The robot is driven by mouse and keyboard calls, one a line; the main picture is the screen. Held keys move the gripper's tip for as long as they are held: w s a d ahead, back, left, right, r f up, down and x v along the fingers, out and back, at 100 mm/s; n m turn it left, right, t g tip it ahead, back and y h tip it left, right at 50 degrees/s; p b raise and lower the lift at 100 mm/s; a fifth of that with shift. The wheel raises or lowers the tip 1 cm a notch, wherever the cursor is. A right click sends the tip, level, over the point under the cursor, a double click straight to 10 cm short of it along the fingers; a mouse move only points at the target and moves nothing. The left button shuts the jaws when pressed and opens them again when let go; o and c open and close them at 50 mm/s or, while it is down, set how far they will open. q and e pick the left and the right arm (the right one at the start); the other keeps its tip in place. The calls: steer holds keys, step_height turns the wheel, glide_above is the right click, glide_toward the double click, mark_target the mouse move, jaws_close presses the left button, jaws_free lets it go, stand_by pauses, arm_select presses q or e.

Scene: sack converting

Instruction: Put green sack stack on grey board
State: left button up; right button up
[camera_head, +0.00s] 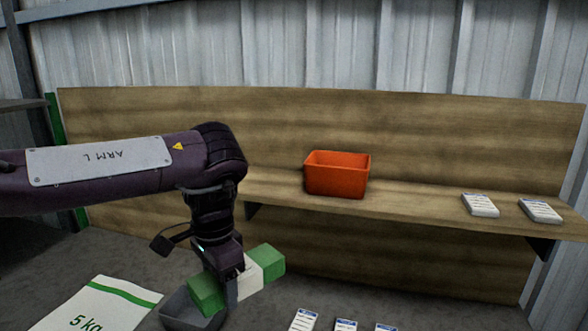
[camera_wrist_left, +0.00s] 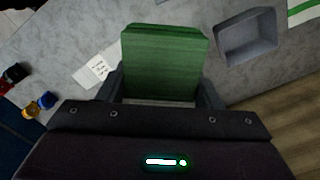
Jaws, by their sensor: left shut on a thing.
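The green sack stack (camera_head: 207,293) is a long block with green ends and a white middle band. My left gripper (camera_head: 236,286) points down and is shut on it around the white band. In the left wrist view the stack (camera_wrist_left: 165,60) shows its green striped face between the two fingers of my left gripper (camera_wrist_left: 162,92). The stack is above the grey work surface; I cannot tell how high. I cannot pick out a separate grey board in either view. My right gripper is not in view.
A grey tray (camera_head: 173,319) lies below and left of the stack. A white sack marked 5 kg (camera_head: 105,302) lies left of it. An orange bin (camera_head: 337,178) and two white packs (camera_head: 480,206) sit on the wooden shelf.

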mark_target(190, 278)
arm_select(q)
steer(key=a+n, duration=0.1)
steer(key=n, duration=0.1)
steer(key=a+r+n, duration=0.1)
steer(key=a+n, duration=0.1)
steer(key=n, duration=0.1)
steer(key=a+n, duration=0.2)
steer(key=n, duration=0.1)
steer(key=shift+s+a+r, duration=0.1)
steer(key=shift+s+r, duration=0.15)
steer(key=shift+s, duration=0.05)
steer(key=shift+s+a+r+n, duration=0.1)
steer(key=shift+a+n, duration=0.25)
steer(key=shift+n, duration=0.55)
steer(key=shift+a, duration=0.1)
steer(key=s+a+f+m+b, duration=0.1)
steer(key=a+f+m+b, duration=0.2)
steer(key=a+f+m, duration=1.4)
steer(key=d+f+m+b, duration=0.1)
steer(key=f, duration=0.3)
steer(key=d+f+m+b, duration=0.1)
steer(key=d+f+b, duration=0.1)
steer(key=f, duration=0.2)
steer(key=d+f+m+b, duration=0.1)
steer(key=f+m+b, duration=0.1)
steer(key=f, duration=0.2)
steer(key=shift+d, duration=0.15)
step_height(190, 278, down, 3)
steer(key=shift+f, duration=0.1)
steer(key=shift+s, duration=0.1)
